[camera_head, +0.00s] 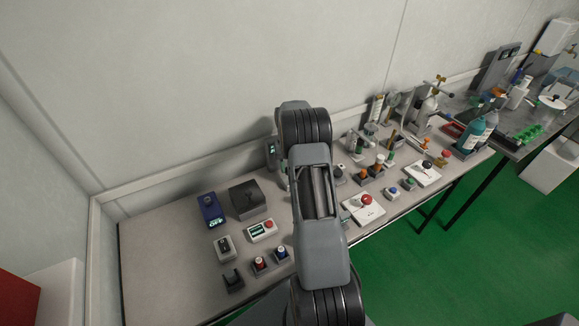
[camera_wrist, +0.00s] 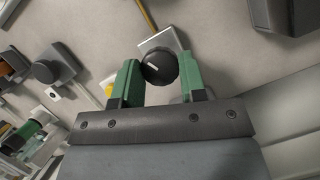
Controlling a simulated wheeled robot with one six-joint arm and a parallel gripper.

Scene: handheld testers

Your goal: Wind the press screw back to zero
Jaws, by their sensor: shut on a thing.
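In the wrist view a round black knob (camera_wrist: 161,67) with a white pointer mark sits between the two green fingers of my gripper (camera_wrist: 158,80). The gripper is shut on the knob, with one finger on each side. The pointer mark points to the left and slightly up in that view. A pale plate (camera_wrist: 158,40) shows behind the knob. I cannot read any scale or zero mark. In the head view my own arm hides the gripper and the knob.
In the head view a blue meter (camera_head: 210,209), a dark box (camera_head: 247,199) and a white box with a red button (camera_head: 262,231) stand left of my arm. To the right, a white box with a red knob (camera_head: 363,209) and several bottles crowd the bench. The bench's front left corner is bare.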

